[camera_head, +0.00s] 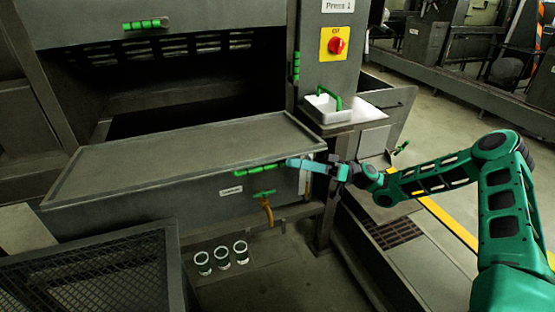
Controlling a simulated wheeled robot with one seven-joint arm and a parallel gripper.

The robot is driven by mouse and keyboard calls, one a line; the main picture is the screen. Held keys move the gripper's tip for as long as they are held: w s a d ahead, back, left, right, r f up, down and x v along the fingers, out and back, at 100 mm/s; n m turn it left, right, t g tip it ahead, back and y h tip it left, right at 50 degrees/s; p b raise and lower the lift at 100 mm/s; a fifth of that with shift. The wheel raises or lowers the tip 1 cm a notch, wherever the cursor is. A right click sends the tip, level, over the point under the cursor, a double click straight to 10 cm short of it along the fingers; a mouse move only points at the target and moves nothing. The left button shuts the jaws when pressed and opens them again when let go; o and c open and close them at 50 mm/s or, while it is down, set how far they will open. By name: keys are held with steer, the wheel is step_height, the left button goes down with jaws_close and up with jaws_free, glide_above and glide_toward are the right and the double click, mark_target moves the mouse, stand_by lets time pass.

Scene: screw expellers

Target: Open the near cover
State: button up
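The near cover looks to be the flat grey lid (185,155) on the low box at the centre left, lying level. A green bar handle (255,170) sits along its front edge near the right corner. My gripper (292,162) reaches in from the right, its pale blue fingers pointing left at the right end of that handle. The fingers overlap or nearly touch the handle in this view. I cannot tell whether they are around it. The gap between the fingers is too small to make out.
Below the lid are a green valve handle (264,194) and a brass spout. Several small cups (222,257) stand on the floor. A mesh guard (95,280) is at front left. A post with a red knob (336,45) and a white tray (328,108) rise behind my gripper.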

steer(key=shift+v, duration=1)
steer(key=shift+o, duration=0.4)
steer(key=shift+s+r, duration=0.65)
steer(key=shift+s, duration=0.05)
steer(key=shift+w+f+v, duration=0.1)
steer(key=shift+w+v, duration=0.05)
steer(key=shift+v, duration=1.95)
steer(key=shift+w+f+v, duration=0.1)
steer(key=shift+w+v, duration=0.05)
steer(key=shift+v, duration=1.95)
steer(key=shift+w+f+v, duration=0.1)
steer(key=shift+w+v, duration=0.05)
steer(key=shift+v, duration=1.9)
steer(key=shift+c, duration=0.4)
steer(key=shift+a, duration=0.25)
